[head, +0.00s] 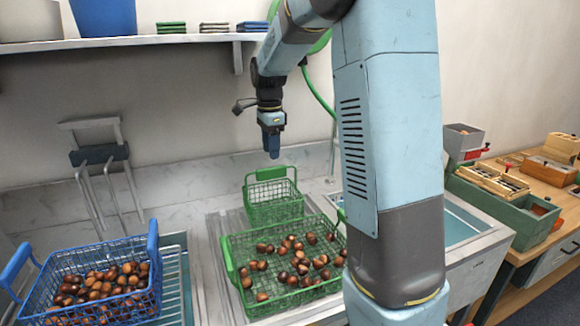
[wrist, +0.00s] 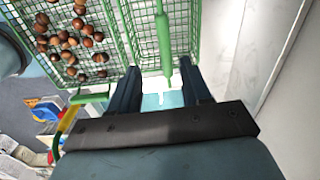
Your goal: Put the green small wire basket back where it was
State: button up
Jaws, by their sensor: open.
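The green small wire basket (head: 275,207) stands upright and looks empty on the ribbed drainboard, behind the large green basket. My gripper (head: 272,148) is above it, pointing down, with a gap between the fingertips and the basket handle. In the wrist view my gripper (wrist: 160,85) is open, and the small basket's green handle (wrist: 163,40) runs up the picture between the finger lines. The small basket's wire wall (wrist: 185,25) shows beside the handle.
A large green wire basket (head: 238,250) with several chestnuts stands close in front of the small one. A blue wire basket (head: 155,290) with chestnuts is at left. A sink (head: 462,226) is at right. A shelf (head: 130,41) hangs above.

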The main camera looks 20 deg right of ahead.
jog(key=s+r+n+t, duration=0.2)
jog(key=s+n, duration=0.6)
jog(key=s, duration=0.8)
jog(key=s+a+r+n+t, duration=0.1)
jog(key=s+r+n+t, duration=0.2)
jog(key=s+n, duration=0.6)
jog(key=s, duration=0.7)
jog(key=shift+r, duration=0.2)
